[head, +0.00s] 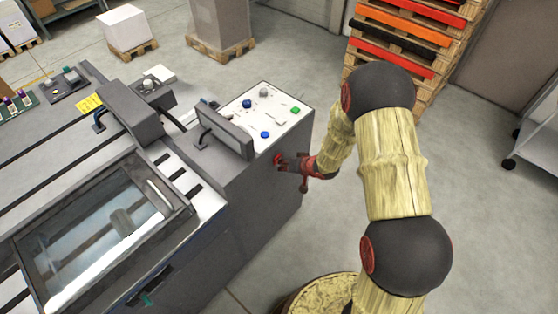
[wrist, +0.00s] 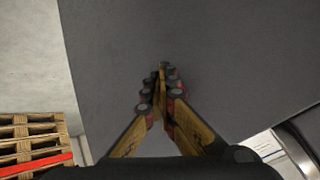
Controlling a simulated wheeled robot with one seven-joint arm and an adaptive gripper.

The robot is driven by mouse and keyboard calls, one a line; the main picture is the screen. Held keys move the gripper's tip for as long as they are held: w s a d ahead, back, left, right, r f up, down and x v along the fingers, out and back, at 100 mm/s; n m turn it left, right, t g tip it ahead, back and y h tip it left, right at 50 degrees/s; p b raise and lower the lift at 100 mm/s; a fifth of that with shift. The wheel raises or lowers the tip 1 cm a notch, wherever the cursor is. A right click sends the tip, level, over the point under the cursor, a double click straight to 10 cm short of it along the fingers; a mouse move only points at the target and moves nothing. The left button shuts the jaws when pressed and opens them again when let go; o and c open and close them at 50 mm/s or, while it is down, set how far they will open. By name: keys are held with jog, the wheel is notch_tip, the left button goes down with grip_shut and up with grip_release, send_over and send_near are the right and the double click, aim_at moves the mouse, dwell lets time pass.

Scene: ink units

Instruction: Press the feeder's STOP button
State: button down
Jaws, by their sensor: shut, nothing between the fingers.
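The feeder is a grey machine (head: 262,205) with a plain side face, which fills much of the wrist view (wrist: 110,45). My gripper (head: 285,162) is at this side face, just below the panel's right edge. A small red spot (head: 277,158) shows at its fingertips in the head view; I cannot tell whether it is the STOP button or part of my gripper. In the wrist view my gripper (wrist: 162,72) is shut and empty, pointing at the grey face. No red button shows there; the fingers may hide it. I cannot tell whether the tips touch.
The white control panel (head: 250,121) on top carries blue buttons (head: 264,134), a green one (head: 295,110) and a grey knob (head: 264,92). A dark screen (head: 226,133) stands at its left. Stacked pallets (head: 405,45) stand behind my arm.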

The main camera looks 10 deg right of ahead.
jog(key=shift+s+d+r+p, duration=0.1)
jog(key=shift+s+d+p, duration=0.2)
jog(key=shift+s+d, duration=0.25)
jog(key=shift+s+a, duration=0.1)
jog(key=s+d, duration=0.1)
jog(key=s, duration=0.1)
jog(key=s+d+p, duration=0.1)
jog(key=s+d, duration=0.1)
dwell(0.4)
dwell(0.7)
